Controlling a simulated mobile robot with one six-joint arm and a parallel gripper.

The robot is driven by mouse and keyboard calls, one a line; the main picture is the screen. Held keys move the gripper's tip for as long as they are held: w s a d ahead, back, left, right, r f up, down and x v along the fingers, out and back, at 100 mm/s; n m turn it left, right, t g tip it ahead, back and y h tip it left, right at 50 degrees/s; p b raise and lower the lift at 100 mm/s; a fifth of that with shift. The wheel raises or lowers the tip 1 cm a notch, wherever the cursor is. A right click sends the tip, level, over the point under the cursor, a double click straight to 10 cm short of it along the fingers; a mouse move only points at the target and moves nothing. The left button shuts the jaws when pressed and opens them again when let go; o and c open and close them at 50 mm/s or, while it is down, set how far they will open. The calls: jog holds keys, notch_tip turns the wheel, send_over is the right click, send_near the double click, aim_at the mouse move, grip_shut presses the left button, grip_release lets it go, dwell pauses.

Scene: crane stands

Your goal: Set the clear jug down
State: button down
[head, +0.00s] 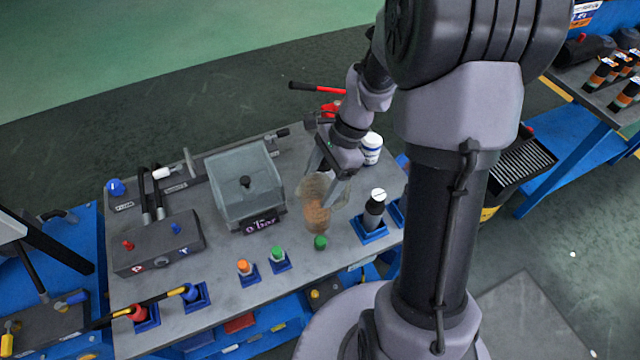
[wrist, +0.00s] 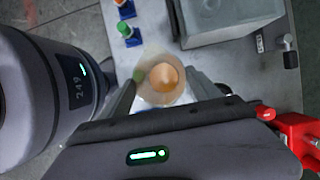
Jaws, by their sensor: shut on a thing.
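The clear jug (head: 315,190) is see-through with an orange-brown content. It is at the right part of the grey bench top in the head view. My gripper (head: 325,178) reaches down from above and is shut on the jug's upper part. In the wrist view the jug (wrist: 160,80) sits between the two fingers of my gripper (wrist: 165,90), seen from above, with the orange-brown content inside. The jug looks about upright. I cannot tell whether its base touches the bench.
A clear-walled box (head: 243,185) stands left of the jug. A green-capped item (head: 320,242) is just in front of it. A dark bottle with a white top (head: 375,205) in a blue holder is to the right. A white tub (head: 371,148) and a red-handled tool (head: 318,88) are behind.

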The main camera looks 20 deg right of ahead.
jog(key=shift+r, duration=0.15)
jog(key=shift+c, duration=0.8)
grip_release()
